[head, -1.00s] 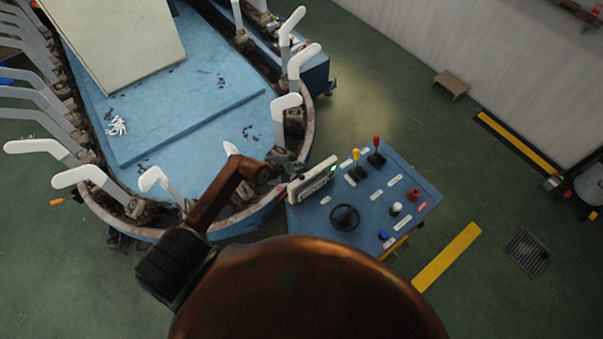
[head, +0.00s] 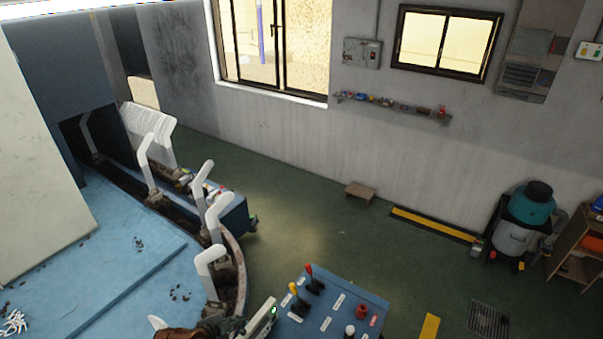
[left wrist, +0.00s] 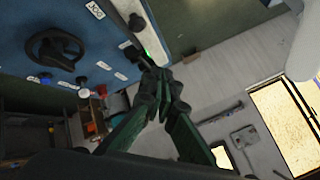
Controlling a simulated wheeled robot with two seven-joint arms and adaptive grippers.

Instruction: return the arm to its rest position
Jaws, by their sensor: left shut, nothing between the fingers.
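The gripper end there is dark and mostly cut off. In the left wrist view my left gripper (left wrist: 163,76) has its dark green fingers together, with nothing seen between them. Its tips appear near the edge of the blue control panel (left wrist: 92,18); I cannot tell the gap. My right gripper is in neither view.
The blue control panel (head: 343,299) with levers and buttons stands at the bottom centre. White sock boards (head: 212,262) line the rim of the blue machine at left. Open green floor (head: 310,235) lies beyond, up to the wall.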

